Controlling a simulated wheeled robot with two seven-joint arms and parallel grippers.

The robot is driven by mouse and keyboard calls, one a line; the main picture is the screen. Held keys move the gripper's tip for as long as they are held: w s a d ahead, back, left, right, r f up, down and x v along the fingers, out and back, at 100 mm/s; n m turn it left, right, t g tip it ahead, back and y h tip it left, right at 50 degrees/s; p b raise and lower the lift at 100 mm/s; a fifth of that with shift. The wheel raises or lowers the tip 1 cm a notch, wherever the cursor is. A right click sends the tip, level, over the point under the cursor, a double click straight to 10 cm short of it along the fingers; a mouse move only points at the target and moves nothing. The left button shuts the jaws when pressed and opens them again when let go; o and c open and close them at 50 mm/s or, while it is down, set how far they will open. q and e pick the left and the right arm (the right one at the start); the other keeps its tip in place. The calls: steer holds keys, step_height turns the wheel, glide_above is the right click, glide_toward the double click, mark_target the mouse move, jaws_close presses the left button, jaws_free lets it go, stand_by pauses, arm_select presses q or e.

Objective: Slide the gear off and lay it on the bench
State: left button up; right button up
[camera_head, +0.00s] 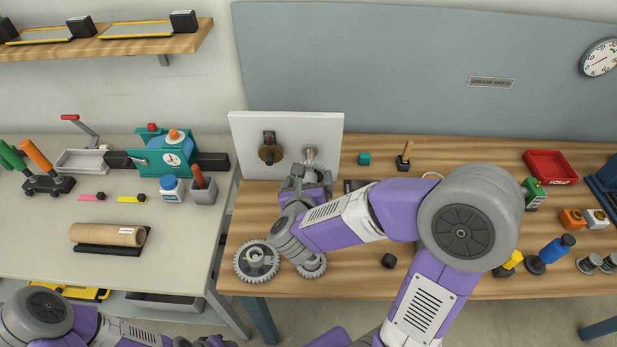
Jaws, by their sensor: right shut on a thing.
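A white upright panel (238,150) stands at the back of the wooden bench (470,285). A brass round part on a dark mount (270,152) is on its left half. On its right half is a metal shaft with a grey gear (312,168), mostly hidden by my gripper. My right gripper (309,176) is shut on this gear in front of the panel; I cannot tell how far along the shaft it sits. A large grey gear (257,262) lies on the bench's front left, and a smaller gear (313,267) lies partly under my right arm. My left gripper is out of view.
A black cube (389,260), a teal cube (364,158) and a red bin (550,167) are on the bench. Bottles and knobs crowd its right end. Bare wood shows between the large gear and the panel, and along the front right of the black cube.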

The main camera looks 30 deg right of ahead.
steer(key=shift+s+a+b, duration=0.4)
steer(key=shift+s+b, duration=0.2)
steer(key=shift+s, duration=0.1)
steer(key=shift+s+a+b, duration=0.4)
steer(key=shift+s+b, duration=0.2)
steer(key=shift+s, duration=0.05)
steer(key=s+d+f+m+g+h+b, duration=0.1)
steer(key=s+d+m+g, duration=0.2)
steer(key=s+m+g, duration=0.1)
steer(key=s+d+f+m+g+h+b, duration=0.2)
steer(key=s+d+m+g, duration=0.1)
steer(key=s+m+g, duration=0.1)
steer(key=s+d+f+m+g+h+b, duration=0.1)
steer(key=s+d+f+m+g+h, duration=0.1)
steer(key=s+d+m+g, duration=0.2)
steer(key=shift+s+d+f+g+b, duration=0.1)
steer(key=shift+s+g+b, duration=0.1)
steer(key=shift+s, duration=0.15)
steer(key=shift+s+f+g+b, duration=0.1)
steer(key=shift+s+g, duration=0.1)
steer(key=shift+s, duration=0.1)
steer(key=shift+f, duration=0.4)
steer(key=shift+f, duration=0.45)
